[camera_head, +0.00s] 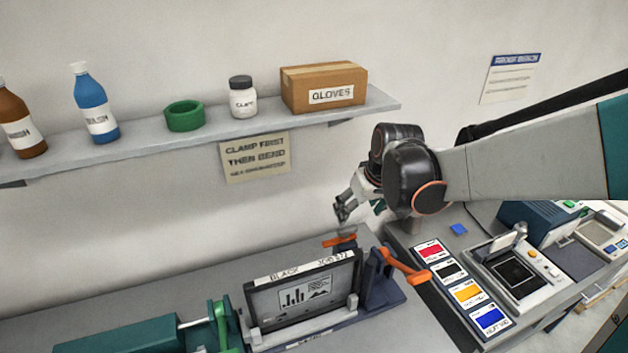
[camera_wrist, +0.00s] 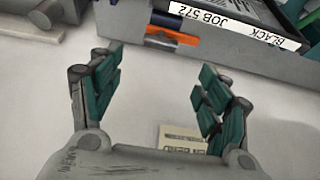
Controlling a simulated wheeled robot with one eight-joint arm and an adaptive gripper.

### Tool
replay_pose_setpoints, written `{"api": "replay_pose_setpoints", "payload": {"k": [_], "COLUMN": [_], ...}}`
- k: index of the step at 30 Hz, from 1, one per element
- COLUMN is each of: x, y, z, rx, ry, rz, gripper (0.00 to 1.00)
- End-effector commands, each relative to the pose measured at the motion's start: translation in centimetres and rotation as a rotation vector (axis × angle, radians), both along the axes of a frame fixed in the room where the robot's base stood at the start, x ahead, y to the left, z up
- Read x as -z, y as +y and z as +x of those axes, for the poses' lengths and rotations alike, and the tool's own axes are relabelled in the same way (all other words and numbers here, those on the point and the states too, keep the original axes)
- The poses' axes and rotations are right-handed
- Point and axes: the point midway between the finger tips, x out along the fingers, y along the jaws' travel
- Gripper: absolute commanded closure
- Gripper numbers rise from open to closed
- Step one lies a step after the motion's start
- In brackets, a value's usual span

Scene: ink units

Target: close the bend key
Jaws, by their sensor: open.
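A plate-bending fixture holds a dark plate (camera_head: 305,292) with a label reading BLACK JOB 572; the label also shows in the wrist view (camera_wrist: 232,25). A short orange key (camera_head: 338,240) sits at the fixture's back edge, and an orange piece shows there in the wrist view (camera_wrist: 172,35). A longer orange lever (camera_head: 405,268) slants down to the right at the fixture's right end. Neither is labelled, so I cannot tell for sure which is the bend key. My gripper (camera_head: 345,212) is just above the short key in the head view. In the wrist view, its fingers (camera_wrist: 160,75) are apart and empty.
A shelf (camera_head: 200,130) with bottles, a green ring (camera_head: 184,116) and a gloves box (camera_head: 324,88) runs along the wall above. A row of colour cards (camera_head: 465,290) and machines stand to the right. A green cylinder unit (camera_head: 130,338) lies left of the fixture.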

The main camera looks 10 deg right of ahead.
Motion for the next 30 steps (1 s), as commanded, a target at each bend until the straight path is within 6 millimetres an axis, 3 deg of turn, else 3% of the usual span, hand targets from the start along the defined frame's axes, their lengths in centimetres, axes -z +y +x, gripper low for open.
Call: {"api": "replay_pose_setpoints", "payload": {"k": [16, 22, 30], "x": [7.6, 9.1, 9.7], "y": [0.7, 0.8, 0.8], "z": [3.2, 3.8, 4.0], "rx": [-0.001, -0.001, 0.0], "ry": [0.0, 0.0, 0.0], "rz": [0.0, 0.0, 0.0], "gripper": [0.3, 0.3, 0.3]}}
